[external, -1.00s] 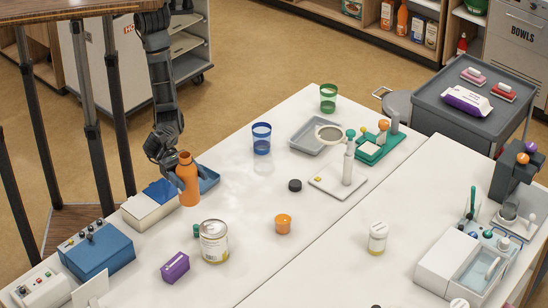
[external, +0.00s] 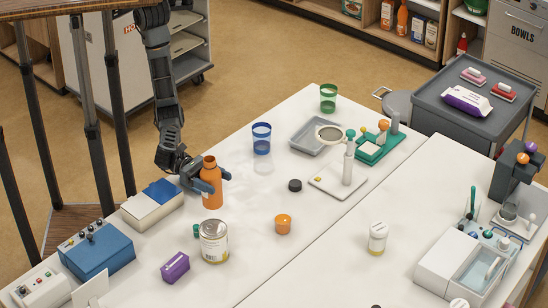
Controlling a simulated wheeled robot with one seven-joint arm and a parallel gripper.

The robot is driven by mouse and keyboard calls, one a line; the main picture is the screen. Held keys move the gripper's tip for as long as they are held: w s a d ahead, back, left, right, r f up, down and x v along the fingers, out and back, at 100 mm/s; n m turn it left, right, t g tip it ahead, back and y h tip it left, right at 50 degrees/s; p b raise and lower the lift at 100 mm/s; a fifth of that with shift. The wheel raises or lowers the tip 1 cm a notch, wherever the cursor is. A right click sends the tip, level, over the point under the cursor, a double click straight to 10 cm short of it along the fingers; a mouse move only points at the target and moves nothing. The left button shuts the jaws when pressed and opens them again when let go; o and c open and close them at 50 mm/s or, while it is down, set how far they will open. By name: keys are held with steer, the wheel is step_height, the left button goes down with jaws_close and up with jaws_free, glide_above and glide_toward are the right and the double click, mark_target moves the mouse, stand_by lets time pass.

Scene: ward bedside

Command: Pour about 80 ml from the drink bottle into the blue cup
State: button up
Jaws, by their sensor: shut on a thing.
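The orange drink bottle (external: 211,186) is upright near the table's left edge, with its top uncapped. My gripper (external: 209,180) is shut around its side. I cannot tell whether the bottle's base touches the table. The blue cup (external: 261,139) stands upright farther back and to the right of the bottle, apart from it. The level of any liquid in either is not visible.
A black cap (external: 295,185) lies right of the bottle. A green cup (external: 328,98) and grey tray (external: 309,137) are farther back. The table between bottle and blue cup is clear.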

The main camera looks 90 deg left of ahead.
steer(key=w+a+f+n+y+p, duration=0.1)
steer(key=w+a+n+y+p, duration=0.1)
steer(key=w+a+n+y, duration=0.3)
steer(key=w+a+f+n+y+p, duration=0.1)
steer(key=w+a+n+y+p, duration=0.2)
steer(key=a+y, duration=0.6)
steer(key=w+a+f+n+t+y+p, duration=0.1)
steer(key=w+a+n+y, duration=0.5)
steer(key=a, duration=0.6)
steer(key=shift+w+a+f+n+y+p, duration=0.4)
steer(key=shift+w+f+y+p, duration=0.2)
steer(key=shift+y+p, duration=0.35)
steer(key=shift+r, duration=0.25)
